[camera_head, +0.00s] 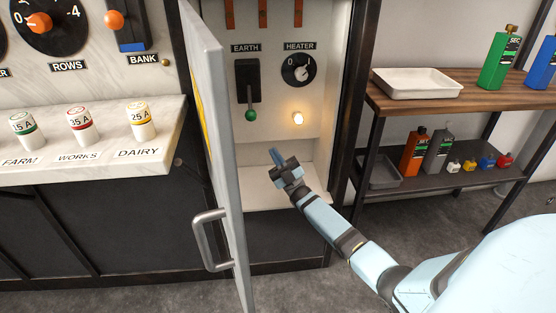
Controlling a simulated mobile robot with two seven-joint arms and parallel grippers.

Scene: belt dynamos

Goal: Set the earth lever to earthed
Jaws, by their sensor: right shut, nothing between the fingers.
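The earth lever (250,115) has a green ball knob and hangs down from a dark slotted plate under the EARTH label (246,47). It is inside an open cabinet, on the pale back panel. My right gripper (276,156) is in the cabinet opening, below and to the right of the green knob and apart from it. Its fingers are shut with nothing between them. My left gripper is not in view.
The grey cabinet door (222,150) stands open at the left of the opening. A heater dial (298,70) and a lit lamp (298,118) are right of the lever. A wooden-topped shelf (440,92) with a white tray (418,82) and bottles stands at right.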

